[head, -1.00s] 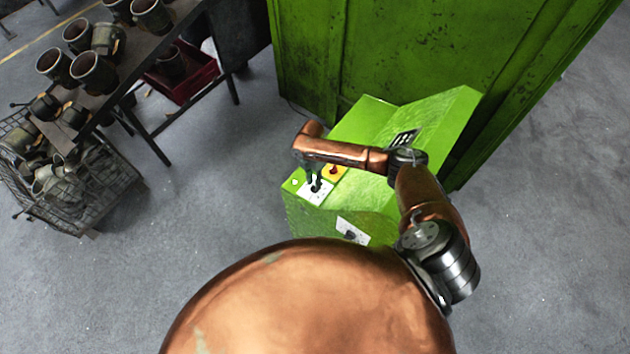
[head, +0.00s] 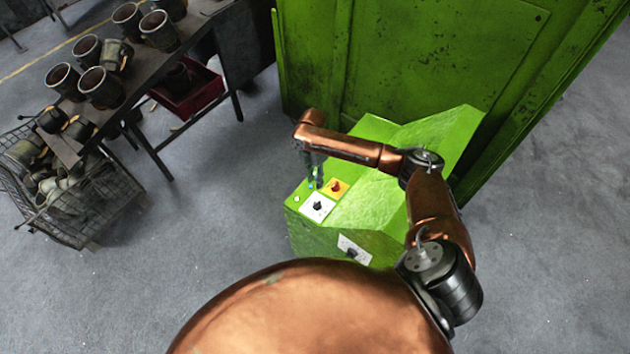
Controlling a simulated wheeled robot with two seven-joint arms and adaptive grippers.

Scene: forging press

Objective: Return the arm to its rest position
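My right arm reaches in from the right over a green control console (head: 385,215). My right gripper (head: 314,182) points down just beyond a white plate with a black knob (head: 317,206), apart from the knob in the picture. Its fingers are small and dark, and I cannot tell whether they are open or shut. A yellow plate with a red button (head: 336,187) lies right of the gripper. My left gripper is not in view.
A tall green cabinet (head: 420,60) stands behind the console. At left are a dark table (head: 150,62) with several metal cups, a red crate (head: 195,95) and a wire basket (head: 95,205) of parts. Grey floor is clear between basket and console.

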